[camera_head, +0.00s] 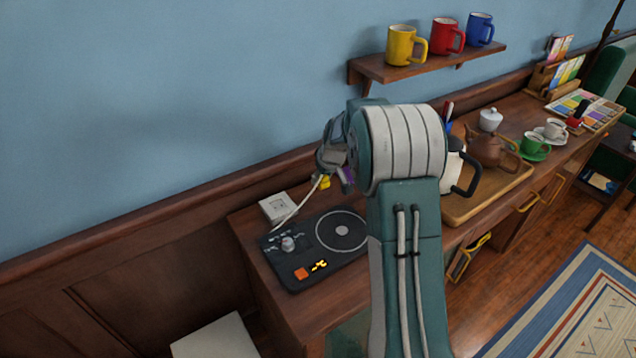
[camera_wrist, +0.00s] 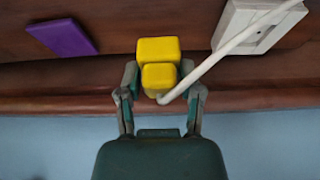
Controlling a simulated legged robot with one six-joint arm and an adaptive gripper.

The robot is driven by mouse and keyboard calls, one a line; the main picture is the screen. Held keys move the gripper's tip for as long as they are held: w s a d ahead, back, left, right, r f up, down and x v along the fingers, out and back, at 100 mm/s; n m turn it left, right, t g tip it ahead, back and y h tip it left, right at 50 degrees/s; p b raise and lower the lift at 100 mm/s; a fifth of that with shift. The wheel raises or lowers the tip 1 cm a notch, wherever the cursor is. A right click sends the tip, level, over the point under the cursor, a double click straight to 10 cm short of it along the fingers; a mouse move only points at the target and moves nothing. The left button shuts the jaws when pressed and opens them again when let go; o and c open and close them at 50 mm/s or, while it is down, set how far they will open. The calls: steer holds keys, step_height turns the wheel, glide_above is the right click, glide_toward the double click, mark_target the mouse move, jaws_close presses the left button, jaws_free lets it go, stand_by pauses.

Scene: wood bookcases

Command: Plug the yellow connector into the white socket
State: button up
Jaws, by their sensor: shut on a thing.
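The yellow connector (camera_wrist: 158,52) is held between the two fingers of my gripper (camera_wrist: 160,92) in the wrist view. A white cable runs from it to the upper right, passing in front of the white socket (camera_wrist: 262,22). In the head view the connector (camera_head: 324,182) shows as a small yellow patch under my gripper (camera_head: 335,180), above the cabinet top. The white socket (camera_head: 278,207) is a square block near the wall, left of and apart from the connector. My arm hides part of the gripper.
A black hotplate (camera_head: 318,268) with a round plate lies in front of the socket, and the white cable reaches it. A purple block (camera_wrist: 62,38) lies near the connector. A tray (camera_head: 490,197) with a kettle and teapot stands right. Mugs sit on a wall shelf (camera_head: 400,68).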

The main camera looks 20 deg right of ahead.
steer(key=s+r, duration=0.5)
steer(key=s, duration=0.5)
steer(key=shift+s+a+r, duration=0.15)
steer(key=shift+s+r, duration=0.1)
steer(key=shift+r, duration=0.1)
glide_above(276, 204)
steer(key=f, duration=0.2)
steer(key=s+f, duration=0.1)
steer(key=f, duration=0.1)
steer(key=shift+f, duration=2.95)
steer(key=shift+f, duration=0.5)
steer(key=o, duration=1.2)
steer(key=shift+c, duration=0.2)
